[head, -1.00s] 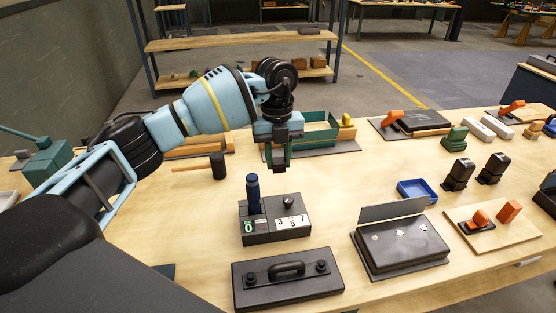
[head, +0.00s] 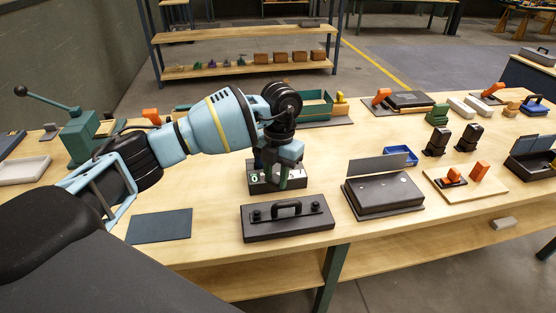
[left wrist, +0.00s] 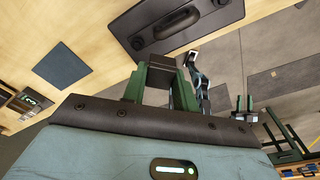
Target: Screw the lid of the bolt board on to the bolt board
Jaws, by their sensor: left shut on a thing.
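A dark flat board with a lid-like top (head: 287,228), a black handle and two round black knobs lies near the table's front edge; I take it for the bolt board with its lid. It also shows in the left wrist view (left wrist: 218,12). The gripper hides part of the number box.
A blue-grey mat (head: 160,226) lies left of the board. A dark case with a raised flap (head: 384,195) stands to the right, a blue tray (head: 400,156) behind it. A wooden plate with orange pieces (head: 490,190) is farther right. Bare table lies between mat and board.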

